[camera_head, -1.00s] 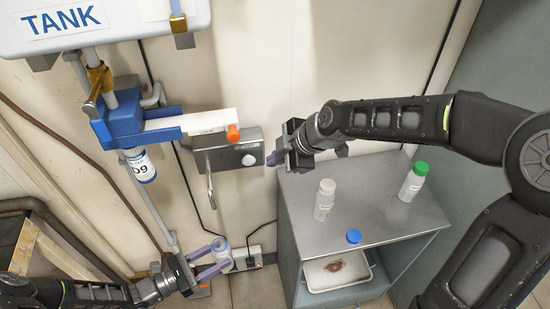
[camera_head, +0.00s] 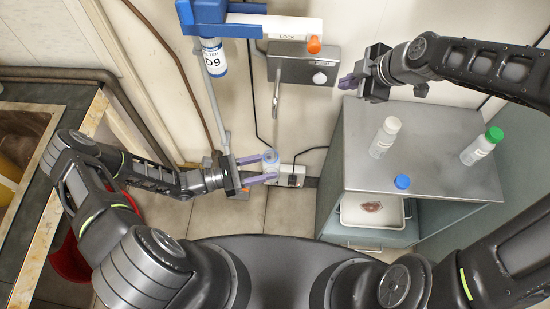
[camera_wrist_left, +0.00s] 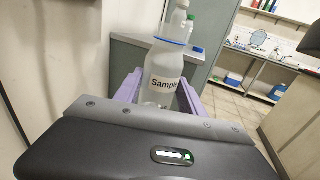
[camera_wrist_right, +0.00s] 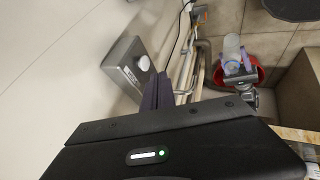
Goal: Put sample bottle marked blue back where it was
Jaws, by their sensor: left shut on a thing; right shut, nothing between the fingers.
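My left gripper (camera_head: 265,168) is shut on a translucent sample bottle (camera_head: 270,161). In the left wrist view this bottle (camera_wrist_left: 163,72) has a blue ring at its top and a label reading "Sampl"; no cap is visible on it. It is upright, held low by the wall, left of the cabinet. A blue cap (camera_head: 403,181) lies on the front of the grey cabinet top (camera_head: 440,125). A white-capped bottle (camera_head: 385,138) and a green-capped bottle (camera_head: 482,147) stand there. My right gripper (camera_head: 346,83) is shut and empty, left of the cabinet's back edge.
A wall box (camera_head: 300,68) with a white knob and a blue clamp (camera_head: 215,20) with an orange-tipped handle are above the bottle. A wall socket (camera_head: 290,175) is close to it. A tray (camera_head: 372,212) sits inside the cabinet. Cabinet top has bare room between the bottles.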

